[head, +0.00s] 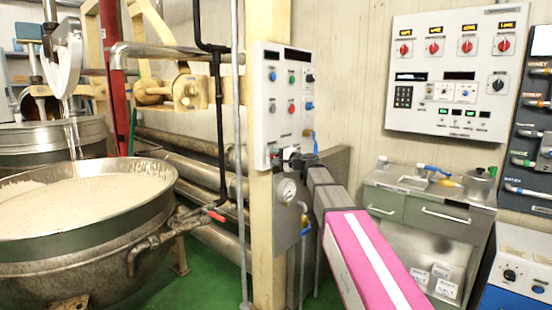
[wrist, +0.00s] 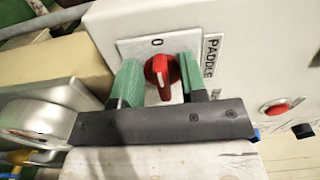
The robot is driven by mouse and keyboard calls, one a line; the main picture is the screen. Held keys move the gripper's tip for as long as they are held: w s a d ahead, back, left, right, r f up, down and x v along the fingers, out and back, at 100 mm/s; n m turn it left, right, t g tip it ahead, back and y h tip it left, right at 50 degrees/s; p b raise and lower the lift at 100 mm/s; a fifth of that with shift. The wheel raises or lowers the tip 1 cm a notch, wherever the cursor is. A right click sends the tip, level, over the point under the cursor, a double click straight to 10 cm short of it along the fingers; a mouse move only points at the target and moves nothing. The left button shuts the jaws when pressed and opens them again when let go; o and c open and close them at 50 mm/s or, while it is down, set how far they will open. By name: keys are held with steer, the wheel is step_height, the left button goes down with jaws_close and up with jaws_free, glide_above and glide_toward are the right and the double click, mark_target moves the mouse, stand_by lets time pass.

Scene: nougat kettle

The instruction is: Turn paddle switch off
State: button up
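The paddle switch (wrist: 160,70) is a red rotary knob on a square plate, with a "0" mark above it and a "PADDLE" label to its right. My gripper (wrist: 161,78) has its two green fingers spread, one on each side of the knob. The fingers are close to the knob, but I see no clear grip on its handle; whether they touch its edges is hard to tell. In the head view, my gripper (head: 283,157) is at the lower part of the white control box (head: 270,105), largely hiding the switch.
In the head view, a kettle (head: 30,255) of pale mix stands at left. A pressure gauge (head: 288,190) sits below the box. A red button (wrist: 277,108) is right of the switch. A larger panel (head: 425,110) hangs on the wall, with a cabinet (head: 440,215) below.

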steer(key=v, duration=1)
steer(key=shift+s+d, duration=0.25)
steer(key=shift+d, duration=0.05)
steer(key=s+d+f+n+g+h, duration=0.1)
steer(key=s+f+g+h, duration=0.15)
steer(key=f, duration=0.65)
steer(key=s+d+f+n+g+h, duration=0.15)
steer(key=s+f, duration=0.25)
steer(key=f, duration=0.5)
steer(key=s+d+f+n+g+h, duration=0.1)
steer(key=s+d+f+h, duration=0.15)
steer(key=f, duration=0.65)
steer(key=s+d+f+n+g+h, duration=0.2)
steer(key=s+d+f+g+h, duration=0.1)
steer(key=s+f, duration=0.5)
steer(key=s+d+f+n+g+h, duration=0.2)
steer(key=s+d+f+g+h, duration=0.1)
steer(key=s+d+f, duration=0.4)
step_height(320, 180, down, 2)
steer(key=shift+s+d+f+h, duration=0.1)
steer(key=shift+s+d+h, duration=0.25)
steer(key=shift+s+h, duration=0.65)
steer(key=shift+s, duration=0.1)
